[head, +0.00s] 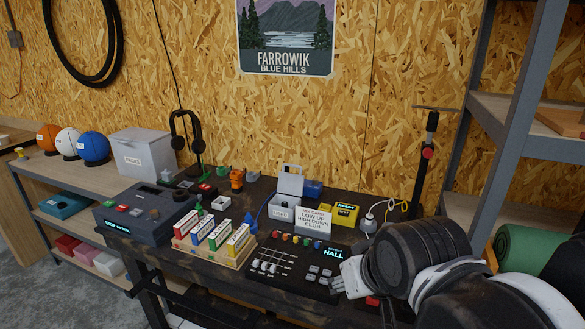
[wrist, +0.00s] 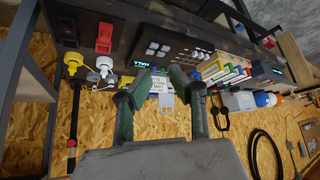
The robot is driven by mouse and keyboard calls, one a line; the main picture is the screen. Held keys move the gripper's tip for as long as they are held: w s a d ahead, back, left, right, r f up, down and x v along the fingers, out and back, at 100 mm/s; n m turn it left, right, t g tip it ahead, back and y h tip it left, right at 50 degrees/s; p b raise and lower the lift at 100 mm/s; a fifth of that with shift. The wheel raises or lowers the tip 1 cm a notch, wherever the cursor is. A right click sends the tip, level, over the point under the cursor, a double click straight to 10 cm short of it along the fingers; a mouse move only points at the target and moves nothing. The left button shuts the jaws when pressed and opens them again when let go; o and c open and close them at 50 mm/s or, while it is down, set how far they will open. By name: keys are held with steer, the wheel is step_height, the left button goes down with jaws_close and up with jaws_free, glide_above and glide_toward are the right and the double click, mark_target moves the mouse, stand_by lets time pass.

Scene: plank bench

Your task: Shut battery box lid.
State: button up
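A small light-grey box (head: 281,212) with a white label stands at the middle of the bench. A pale lid (head: 290,181) stands raised at its back, so this box is open. A yellow box (head: 346,215) with a dark label stands to its right; the labels are too small to read surely, so I cannot tell for certain which is the battery box. My gripper (wrist: 163,76) shows in the wrist view with its two green fingers apart and nothing held. A white lettered card (wrist: 157,85) shows beyond the fingers, partly hiding the grey box behind it.
The lettered card (head: 313,223) stands in front of the boxes. A mixer panel (head: 295,265), a tray of coloured cartons (head: 212,243) and a dark console (head: 145,215) fill the front. White and yellow bottles (head: 368,224) and a tall stand (head: 425,165) are at the right.

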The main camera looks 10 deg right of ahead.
steer(key=shift+m+g, duration=0.4)
steer(key=shift+m, duration=0.3)
steer(key=w+r, duration=0.8)
steer(key=w, duration=0.1)
steer(key=w+d+r+p, duration=0.1)
steer(key=w+r, duration=0.2)
steer(key=w, duration=0.1)
steer(key=shift+w+r, duration=0.35)
steer(key=shift+r, duration=0.05)
jaws_close()
steer(key=w+d+r+m+g+p, duration=0.1)
steer(key=w+r, duration=0.2)
steer(key=w, duration=0.6)
steer(key=w+d+r+m+p, duration=0.1)
steer(key=w+r, duration=0.3)
steer(key=w, duration=0.5)
steer(key=m+g+h+p, duration=0.2)
steer(key=m, duration=0.1)
glide_above(291, 179)
steer(key=d, duration=0.2)
step_height(291, 179, down, 7)
steer(key=s+a+f+p+x, duration=0.1)
steer(key=a+p+x, duration=0.1)
steer(key=x, duration=1.3)
steer(key=shift+s+a+m+g, duration=0.2)
steer(key=shift+m+g, duration=0.1)
steer(key=shift+s, duration=0.1)
